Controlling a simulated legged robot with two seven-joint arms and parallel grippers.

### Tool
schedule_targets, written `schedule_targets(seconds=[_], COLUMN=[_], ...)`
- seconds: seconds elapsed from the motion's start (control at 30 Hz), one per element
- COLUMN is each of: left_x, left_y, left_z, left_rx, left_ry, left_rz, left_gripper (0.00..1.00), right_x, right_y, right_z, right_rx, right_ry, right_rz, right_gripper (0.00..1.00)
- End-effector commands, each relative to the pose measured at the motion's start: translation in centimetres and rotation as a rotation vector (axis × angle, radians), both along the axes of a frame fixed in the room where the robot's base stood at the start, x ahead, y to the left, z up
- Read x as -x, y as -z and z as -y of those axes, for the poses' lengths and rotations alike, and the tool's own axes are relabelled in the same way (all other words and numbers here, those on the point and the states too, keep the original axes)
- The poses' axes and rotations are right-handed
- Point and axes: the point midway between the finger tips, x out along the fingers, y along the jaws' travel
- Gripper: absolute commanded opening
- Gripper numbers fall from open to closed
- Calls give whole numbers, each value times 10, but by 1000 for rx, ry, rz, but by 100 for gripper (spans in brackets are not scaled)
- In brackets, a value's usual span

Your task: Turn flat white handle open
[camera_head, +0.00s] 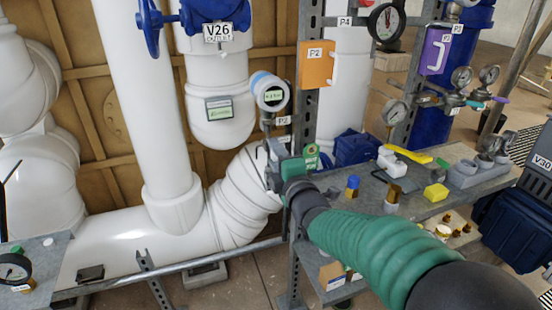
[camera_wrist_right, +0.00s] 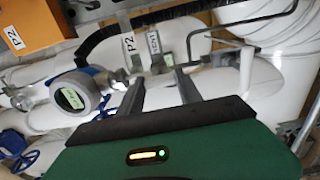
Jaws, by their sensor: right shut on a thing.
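My right gripper (camera_head: 272,158) is at the metal post in the middle of the head view, just below the round gauge with a green display. In the right wrist view its two grey fingers (camera_wrist_right: 159,88) reach forward and close on a small pale part. I take this part for the flat white handle (camera_wrist_right: 162,84), but it is mostly hidden by the fingers and blends with the white pipe behind. Which way the handle points cannot be told. Grey fittings with a hanging P2 tag (camera_wrist_right: 129,47) sit just beyond the fingertips. My left gripper is not in view.
The digital gauge (camera_head: 269,92) stands close above my right gripper, and an orange P2 box (camera_head: 316,64) hangs above right. A large white ribbed pipe (camera_head: 240,200) runs close behind. The grey bench (camera_head: 370,195) at right holds a yellow-levered valve (camera_head: 408,153) and small fittings.

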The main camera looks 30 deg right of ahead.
Motion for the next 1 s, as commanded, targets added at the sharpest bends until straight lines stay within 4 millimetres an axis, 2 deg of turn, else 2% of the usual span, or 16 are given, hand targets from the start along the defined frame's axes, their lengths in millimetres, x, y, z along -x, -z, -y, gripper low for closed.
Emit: schedule_targets(seconds=[0.03, 0.4, 0.43, 0.57, 0.6, 1.0], left_x=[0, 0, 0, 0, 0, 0], left_y=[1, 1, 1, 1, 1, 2], left_z=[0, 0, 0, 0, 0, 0], left_rx=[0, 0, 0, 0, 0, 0], left_ry=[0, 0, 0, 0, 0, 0], left_rz=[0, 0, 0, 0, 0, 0], left_gripper=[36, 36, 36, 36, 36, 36], right_x=[0, 0, 0, 0, 0, -2], right_y=[7, 7, 7, 6, 5, 3], right_z=[-1, -1, -1, -1, -1, 0], right_rx=[2, 6, 6, 6, 6, 6], right_ry=[-2, -3, -3, -3, -2, -2], right_rz=[-16, -19, -19, -15, -14, -7], right_gripper=[1, 1, 44, 61, 64, 64])
